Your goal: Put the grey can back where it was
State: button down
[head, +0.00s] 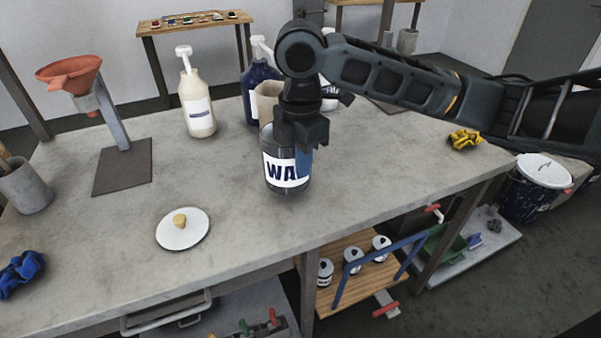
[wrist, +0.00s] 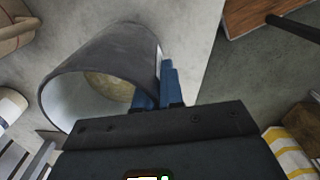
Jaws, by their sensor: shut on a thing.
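The grey can (head: 273,180) has a white label with dark letters, partly hidden by my gripper. It is upright at the middle of the grey worktable (head: 350,190); I cannot tell whether its base touches the top. My gripper (head: 304,160) comes from above and is shut on the can's wall at the right. In the wrist view, the grey can (wrist: 95,60) shows its open mouth with something tan inside. The blue fingers (wrist: 158,88) pinch its wall near the rim.
A white disc with a tan knob (head: 196,236) lies front left. Behind the can stand a beige container (head: 266,100), a dark blue pump bottle (head: 258,80) and a cream pump bottle (head: 196,105). A funnel stand (head: 112,115) is left. The table's front right is clear.

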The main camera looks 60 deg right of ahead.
aim_at(301, 190)
jog(key=shift+f, duration=1.7)
jog(key=shift+f, duration=0.25)
jog(key=c, duration=1.3)
grip_release()
jog(key=shift+o, duration=0.2)
jog(key=shift+r, duration=0.1)
